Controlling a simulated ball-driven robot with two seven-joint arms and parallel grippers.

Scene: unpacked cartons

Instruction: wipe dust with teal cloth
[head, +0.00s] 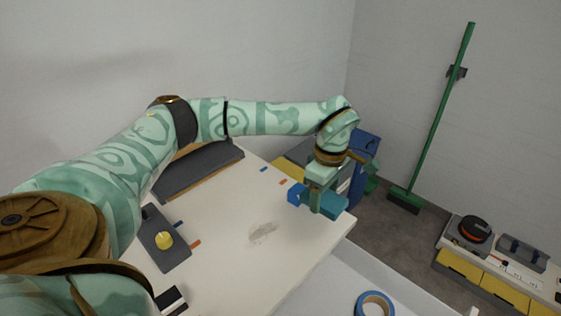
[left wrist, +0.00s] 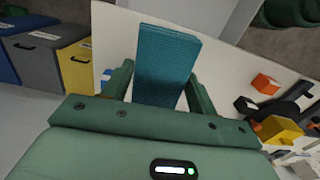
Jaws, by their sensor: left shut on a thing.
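The teal cloth (head: 334,204) is a flat folded pad held between the fingers of my left gripper (head: 324,194). In the left wrist view the cloth (left wrist: 167,62) sticks out beyond the fingers of the gripper (left wrist: 160,88). The gripper is at the right part of the white tabletop (head: 225,272), near its right edge. I cannot tell whether the cloth touches the top. A greyish dust patch (head: 262,232) lies on the tabletop, left of and nearer than the cloth, clear of it. My right gripper is not in view.
A small blue block (head: 295,193) is just left of the gripper. A dark grey holder (head: 163,240) with a yellow knob stands at the tabletop's left. A blue tape roll (head: 374,304) lies below. A green broom (head: 430,140) leans at the wall.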

